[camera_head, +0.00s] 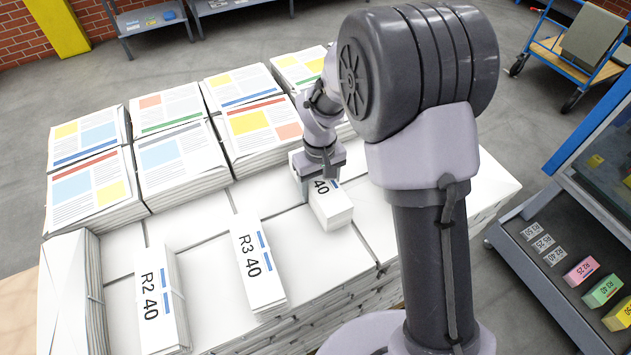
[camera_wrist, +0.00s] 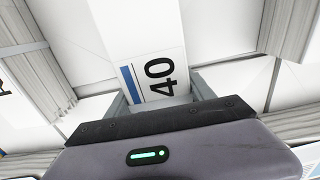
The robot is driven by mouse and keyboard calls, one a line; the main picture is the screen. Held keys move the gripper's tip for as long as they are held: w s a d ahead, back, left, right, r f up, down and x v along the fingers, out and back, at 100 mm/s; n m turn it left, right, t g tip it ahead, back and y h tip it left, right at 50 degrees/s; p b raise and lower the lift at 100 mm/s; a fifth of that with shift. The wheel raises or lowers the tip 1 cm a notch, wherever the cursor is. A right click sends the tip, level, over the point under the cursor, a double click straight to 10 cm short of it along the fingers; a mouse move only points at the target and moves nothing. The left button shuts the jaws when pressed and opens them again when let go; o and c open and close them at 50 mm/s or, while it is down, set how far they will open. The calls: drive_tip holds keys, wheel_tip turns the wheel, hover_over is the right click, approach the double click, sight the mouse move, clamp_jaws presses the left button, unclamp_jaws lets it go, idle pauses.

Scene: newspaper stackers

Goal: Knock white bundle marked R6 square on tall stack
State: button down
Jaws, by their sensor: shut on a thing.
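A white bundle (camera_head: 333,207) lies on the broad stack of white paper (camera_head: 318,248), near its middle right. Its label shows "40" and a blue bar; the rest is hidden under my gripper, so I cannot read R6. My gripper (camera_head: 320,172) is shut on this bundle from above. In the wrist view the bundle (camera_wrist: 138,38) runs up and away between the fingers of my gripper (camera_wrist: 162,98). It looks slightly turned against the seams of the sheets below. I cannot tell whether its underside touches the stack.
White bundles R2 40 (camera_head: 162,300) and R3 40 (camera_head: 257,265) lie to the left on the stack. Colour-printed newspaper piles (camera_head: 170,155) stand behind. A rack with coloured blocks (camera_head: 580,270) is at right, and a blue cart (camera_head: 575,50) at the back right.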

sight(320, 179)
drive_tip(key=shift+s+d, duration=0.1)
drive_tip(key=shift+s, duration=0.15)
wheel_tip(320, 179, up, 6)
drive_tip(key=p, duration=0.4)
drive_tip(key=shift+r, duration=0.1)
idle(0.7)
